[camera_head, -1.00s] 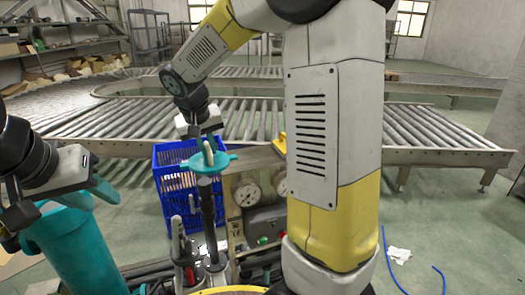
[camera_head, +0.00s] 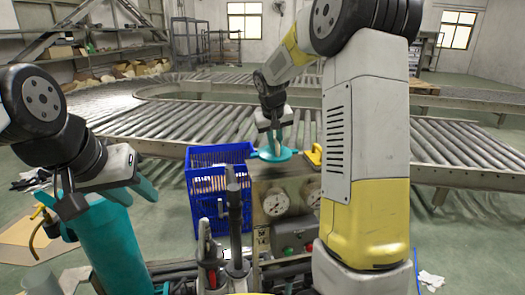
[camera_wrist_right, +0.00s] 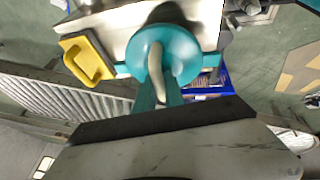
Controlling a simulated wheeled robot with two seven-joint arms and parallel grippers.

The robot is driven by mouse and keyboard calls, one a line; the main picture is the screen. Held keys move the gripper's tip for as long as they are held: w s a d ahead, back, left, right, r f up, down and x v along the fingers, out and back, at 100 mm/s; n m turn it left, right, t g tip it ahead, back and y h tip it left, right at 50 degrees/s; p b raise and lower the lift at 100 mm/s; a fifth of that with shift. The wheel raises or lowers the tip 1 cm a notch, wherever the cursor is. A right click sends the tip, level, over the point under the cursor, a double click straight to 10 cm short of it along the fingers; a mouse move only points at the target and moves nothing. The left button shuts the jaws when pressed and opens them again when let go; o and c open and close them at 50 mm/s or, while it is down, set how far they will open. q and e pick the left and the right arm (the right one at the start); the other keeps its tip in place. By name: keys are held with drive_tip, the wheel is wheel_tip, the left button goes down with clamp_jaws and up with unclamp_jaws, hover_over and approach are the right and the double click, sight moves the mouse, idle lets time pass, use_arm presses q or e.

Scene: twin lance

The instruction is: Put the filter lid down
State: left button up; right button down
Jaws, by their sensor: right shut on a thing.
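The filter lid (camera_head: 276,154) is a teal disc with a pale curved handle. My right gripper (camera_head: 274,138) is shut on this handle. The lid is level at the left part of the gauge cabinet's top (camera_head: 283,170); I cannot tell whether it touches. In the right wrist view the lid (camera_wrist_right: 176,50) shows in front of the gripper, over the pale cabinet top. The teal filter housing (camera_head: 95,250) stands at the lower left. My left gripper (camera_head: 100,195) is at its upper end; its fingertips are partly hidden, so its grip is unclear.
A yellow handle-like part (camera_head: 314,154) sits on the cabinet top, right of the lid. A blue crate (camera_head: 207,205) stands left of the cabinet. A dark upright rod (camera_head: 234,215) rises in front. Roller conveyors (camera_head: 170,120) run behind.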

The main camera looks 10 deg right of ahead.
drive_tip(key=shift+w+d+f, duration=0.1)
drive_tip(key=shift+f, duration=1.65)
drive_tip(key=shift+f, duration=0.15)
drive_tip(key=c, duration=1.4)
unclamp_jaws()
drive_tip(key=shift+f, duration=0.1)
drive_tip(key=shift+c, duration=0.2)
drive_tip(key=shift+r, duration=0.35)
drive_tip(key=v, duration=1.1)
drive_tip(key=s+a+y, duration=0.1)
drive_tip(key=s+y, duration=0.1)
drive_tip(key=s, duration=1.2)
drive_tip(key=s+a+t+y, duration=0.1)
drive_tip(key=s+a+y, duration=0.1)
drive_tip(key=s, duration=1.3)
drive_tip(key=shift+t, duration=0.3)
